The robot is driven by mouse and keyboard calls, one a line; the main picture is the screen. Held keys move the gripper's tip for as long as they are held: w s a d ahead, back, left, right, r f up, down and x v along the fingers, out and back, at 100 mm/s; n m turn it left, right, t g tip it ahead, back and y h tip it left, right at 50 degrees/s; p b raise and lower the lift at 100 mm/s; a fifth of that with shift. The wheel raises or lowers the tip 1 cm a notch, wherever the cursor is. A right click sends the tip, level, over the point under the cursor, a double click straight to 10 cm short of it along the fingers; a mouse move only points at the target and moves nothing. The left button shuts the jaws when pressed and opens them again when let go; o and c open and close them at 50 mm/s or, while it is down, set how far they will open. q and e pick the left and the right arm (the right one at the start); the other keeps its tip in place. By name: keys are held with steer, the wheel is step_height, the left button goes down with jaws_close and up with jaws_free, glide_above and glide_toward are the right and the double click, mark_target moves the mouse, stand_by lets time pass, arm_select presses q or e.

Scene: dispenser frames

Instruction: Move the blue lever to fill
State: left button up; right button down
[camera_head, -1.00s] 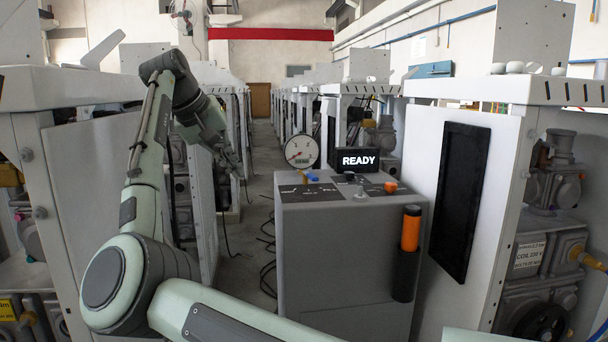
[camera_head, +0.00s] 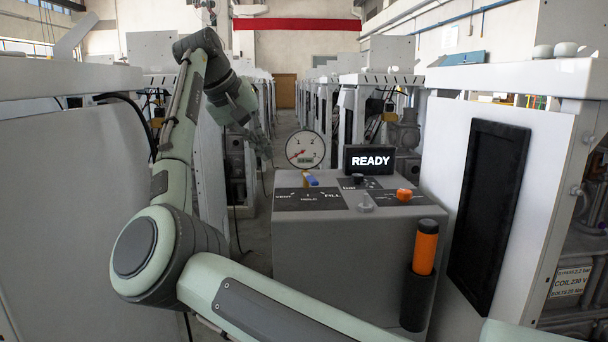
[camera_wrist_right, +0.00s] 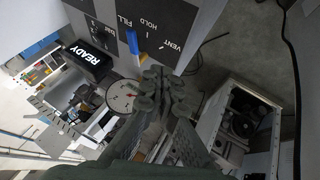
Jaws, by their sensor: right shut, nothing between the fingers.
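The blue lever (camera_head: 312,181), with a yellow-orange part beside it, stands at the back left of the grey console's top (camera_head: 345,240). Printed labels VENT, HOLD and FILL run left to right in front of it. In the wrist view the right gripper's fingers (camera_wrist_right: 161,80) are shut and empty. My left gripper does not show.
A round gauge (camera_head: 305,149) and a READY display (camera_head: 370,160) stand at the console's back. An orange knob (camera_head: 404,195) and a small grey knob (camera_head: 366,203) are on its top. An orange cylinder (camera_head: 427,246) sits in a black holder at the front right. Cabinets flank both sides.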

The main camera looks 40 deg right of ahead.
mark_target(310, 184)
steer(key=x, duration=0.9)
steer(key=shift+d+f, duration=0.2)
steer(key=shift+f, duration=0.15)
steer(key=shift+s+d+r, duration=0.15)
steer(key=shift+s+d, duration=0.1)
steer(key=shift+d, duration=0.3)
steer(key=shift+s+d+r, duration=0.15)
steer(key=shift+s+d, duration=0.1)
steer(key=shift+d, duration=0.35)
steer(key=shift+s+d+f+p, duration=0.2)
steer(key=shift+d+p, duration=0.1)
steer(key=shift+d, duration=0.3)
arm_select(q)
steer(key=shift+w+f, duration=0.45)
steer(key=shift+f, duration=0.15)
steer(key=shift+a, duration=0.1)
arm_select(e)
steer(key=shift+s+d, duration=0.1)
steer(key=shift+d, duration=0.05)
